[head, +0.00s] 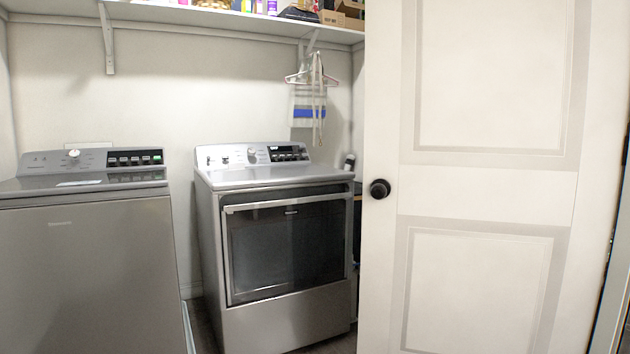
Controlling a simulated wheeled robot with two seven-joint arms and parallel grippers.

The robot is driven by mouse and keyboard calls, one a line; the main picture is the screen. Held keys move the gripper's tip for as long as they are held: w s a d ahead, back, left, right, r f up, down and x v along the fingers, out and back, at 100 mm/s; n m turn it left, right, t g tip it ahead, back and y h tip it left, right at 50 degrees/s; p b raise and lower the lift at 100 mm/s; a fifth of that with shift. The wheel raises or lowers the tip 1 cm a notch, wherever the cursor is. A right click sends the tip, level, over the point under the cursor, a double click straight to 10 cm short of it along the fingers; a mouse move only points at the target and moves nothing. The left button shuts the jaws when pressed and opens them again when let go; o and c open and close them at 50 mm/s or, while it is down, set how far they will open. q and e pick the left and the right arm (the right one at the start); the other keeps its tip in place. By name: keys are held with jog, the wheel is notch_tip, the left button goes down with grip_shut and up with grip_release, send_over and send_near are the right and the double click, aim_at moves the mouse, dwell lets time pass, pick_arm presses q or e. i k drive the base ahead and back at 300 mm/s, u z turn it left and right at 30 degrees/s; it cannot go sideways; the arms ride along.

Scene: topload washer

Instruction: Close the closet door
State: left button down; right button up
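The closet door (487,195) is a white panelled door that fills the right side of the head view. It stands open, and the laundry closet shows to its left. A dark round knob (380,189) sits near the door's left edge, about mid-height in the picture. The door's right edge is by the frame at the far right. Neither of my grippers shows in the head view, and nothing is seen touching the door or knob.
A grey top-load washer (88,270) stands at the left and a grey front-door dryer (285,250) in the middle. A white shelf (210,18) with boxes runs above. A hanger (312,77) hangs from it. A narrow gap of dark floor shows between the machines.

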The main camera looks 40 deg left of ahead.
aim_at(496, 142)
jog(key=u, duration=1.4)
jog(key=i, duration=0.9)
jog(key=z, duration=1.4)
